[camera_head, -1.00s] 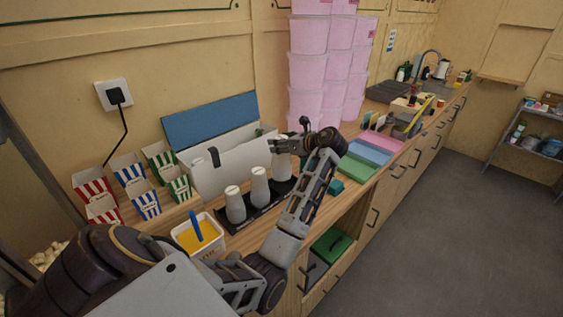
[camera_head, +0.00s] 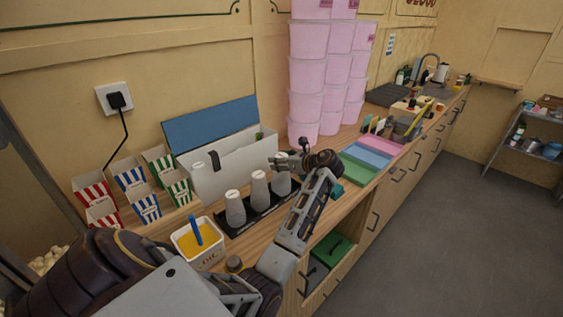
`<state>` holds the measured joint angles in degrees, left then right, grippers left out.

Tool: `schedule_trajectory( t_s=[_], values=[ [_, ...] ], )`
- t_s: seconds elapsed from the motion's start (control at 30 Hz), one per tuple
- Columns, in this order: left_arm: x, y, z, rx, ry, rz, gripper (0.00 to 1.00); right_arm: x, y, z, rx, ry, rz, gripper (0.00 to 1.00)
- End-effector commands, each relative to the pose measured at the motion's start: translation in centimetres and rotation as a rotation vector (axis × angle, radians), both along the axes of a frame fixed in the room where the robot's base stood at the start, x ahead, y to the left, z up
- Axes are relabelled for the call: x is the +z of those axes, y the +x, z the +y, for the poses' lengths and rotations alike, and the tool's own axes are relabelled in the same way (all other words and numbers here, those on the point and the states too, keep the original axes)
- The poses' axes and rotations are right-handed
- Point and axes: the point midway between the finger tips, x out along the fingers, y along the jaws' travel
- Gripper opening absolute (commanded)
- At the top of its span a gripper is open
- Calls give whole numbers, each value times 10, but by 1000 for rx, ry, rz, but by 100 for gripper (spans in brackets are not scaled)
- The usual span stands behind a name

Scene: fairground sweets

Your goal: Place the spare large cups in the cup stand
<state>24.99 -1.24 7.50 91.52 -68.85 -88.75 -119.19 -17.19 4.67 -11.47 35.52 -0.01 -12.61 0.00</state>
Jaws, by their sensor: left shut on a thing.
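The black cup stand (camera_head: 227,229) lies on the wooden counter and holds pale grey-white cups. One cup (camera_head: 235,208) is at its near left end and another (camera_head: 260,191) is in the middle. A third cup (camera_head: 282,183) is at the far right end, directly under and partly hidden by my left gripper (camera_head: 277,163). My left gripper is shut on this third cup near its top. The cup looks upright, but I cannot tell whether its base rests in the stand. My right gripper is not in view.
A white box (camera_head: 232,165) with a raised blue lid stands behind the stand. A tub of yellow stuff (camera_head: 212,256) with a blue handle is at its near left. Striped cartons (camera_head: 130,177), stacked pink tubs (camera_head: 307,72) and coloured trays (camera_head: 368,157) flank it.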

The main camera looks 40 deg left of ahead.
Motion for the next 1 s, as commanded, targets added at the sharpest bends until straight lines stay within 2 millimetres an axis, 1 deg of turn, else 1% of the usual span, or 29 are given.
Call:
schedule_trajectory(
  t_s=[0.1, 0.43, 0.47, 0.6, 1.0],
  values=[
    [-5, 0, 0, 0, 0, -1, 18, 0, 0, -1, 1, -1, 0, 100],
    [-5, 0, 0, 0, 0, -1, 18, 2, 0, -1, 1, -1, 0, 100],
    [-6, 0, 0, 0, 0, -1, 56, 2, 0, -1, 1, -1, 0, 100],
    [-6, 0, 0, 0, 0, -1, 74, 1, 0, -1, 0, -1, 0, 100],
    [-5, 0, 0, 0, 0, -1, 75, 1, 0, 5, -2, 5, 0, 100]
  ],
)
